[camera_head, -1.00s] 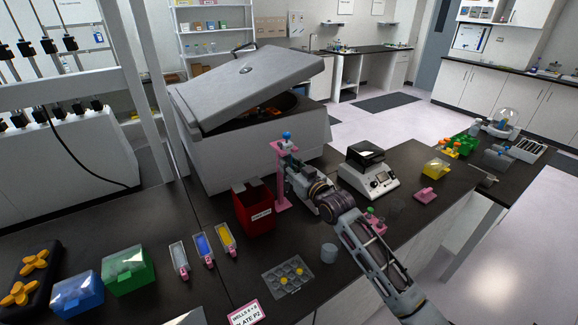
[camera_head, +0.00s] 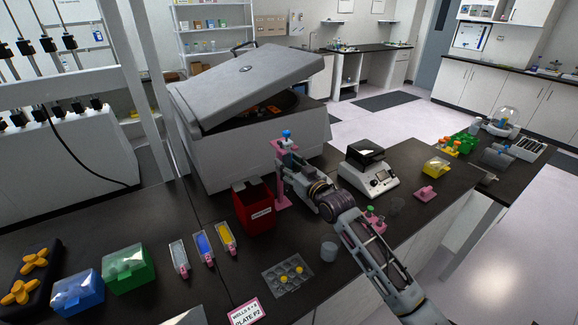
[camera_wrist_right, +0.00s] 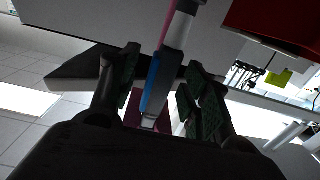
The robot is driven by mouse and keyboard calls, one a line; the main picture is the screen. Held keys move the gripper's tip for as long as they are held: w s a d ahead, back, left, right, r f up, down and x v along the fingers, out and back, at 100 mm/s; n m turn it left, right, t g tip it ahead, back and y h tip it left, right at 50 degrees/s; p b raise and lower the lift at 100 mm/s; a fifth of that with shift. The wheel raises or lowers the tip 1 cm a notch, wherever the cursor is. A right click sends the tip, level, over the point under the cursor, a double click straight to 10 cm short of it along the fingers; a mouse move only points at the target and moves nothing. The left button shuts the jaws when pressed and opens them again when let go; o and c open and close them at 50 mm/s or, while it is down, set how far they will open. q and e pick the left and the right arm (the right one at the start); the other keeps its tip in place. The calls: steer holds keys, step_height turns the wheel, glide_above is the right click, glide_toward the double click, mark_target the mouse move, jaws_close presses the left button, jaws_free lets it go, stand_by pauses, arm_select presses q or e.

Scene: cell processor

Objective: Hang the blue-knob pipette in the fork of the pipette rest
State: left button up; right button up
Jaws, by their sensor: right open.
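The pink pipette rest (camera_head: 282,190) stands on the black bench behind the red bin. The blue knob of the pipette (camera_head: 287,133) shows just above the top of the rest. The pipette looks upright at the rest's top arm; its seat in the fork is too small to tell. My right gripper (camera_head: 291,168) is at the rest, below the knob, and hides most of the pipette body. In the right wrist view the pipette's grey and blue body (camera_wrist_right: 155,90) runs between the open, green-padded fingers of the gripper (camera_wrist_right: 163,84), with a gap visible beside it. My left gripper is out of view.
The red bin (camera_head: 257,212) stands close in front of the rest. The grey centrifuge (camera_head: 240,150) with its raised lid is behind. A small black-topped device (camera_head: 369,168) stands to the right.

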steer(key=v, duration=1.2)
stand_by(0.6)
stand_by(0.5)
